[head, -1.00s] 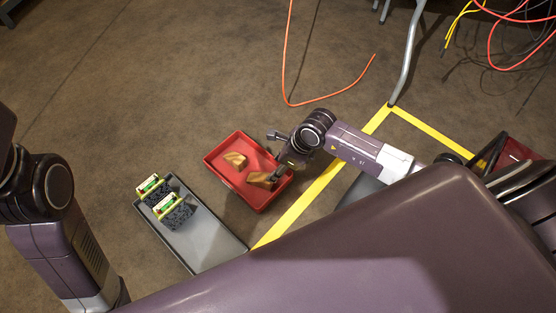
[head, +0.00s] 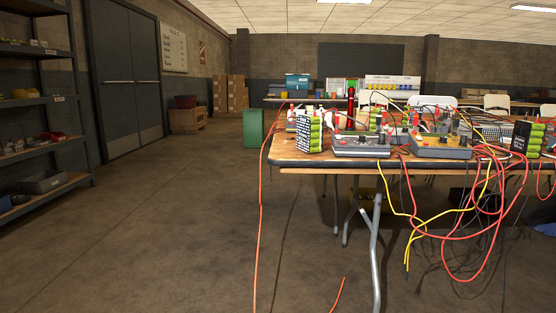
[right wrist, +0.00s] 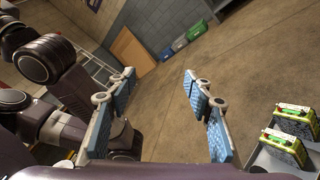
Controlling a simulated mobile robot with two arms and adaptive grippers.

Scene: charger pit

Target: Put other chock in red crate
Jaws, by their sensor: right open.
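The red crate and the wooden chocks are in neither current view. My right gripper (right wrist: 160,75) shows in the right wrist view with its two blue-padded fingers spread wide apart. Nothing is between the fingers, and bare floor lies beyond them. The head view looks across the room and shows neither of my grippers. My left gripper is not seen.
In the right wrist view, two green-and-yellow battery packs (right wrist: 283,147) (right wrist: 295,119) stand in a grey tray (right wrist: 263,159) at the right. In the head view, a table (head: 400,170) carries equipment, with orange cables (head: 262,220) hanging down. Shelves (head: 40,100) stand left; the middle floor is clear.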

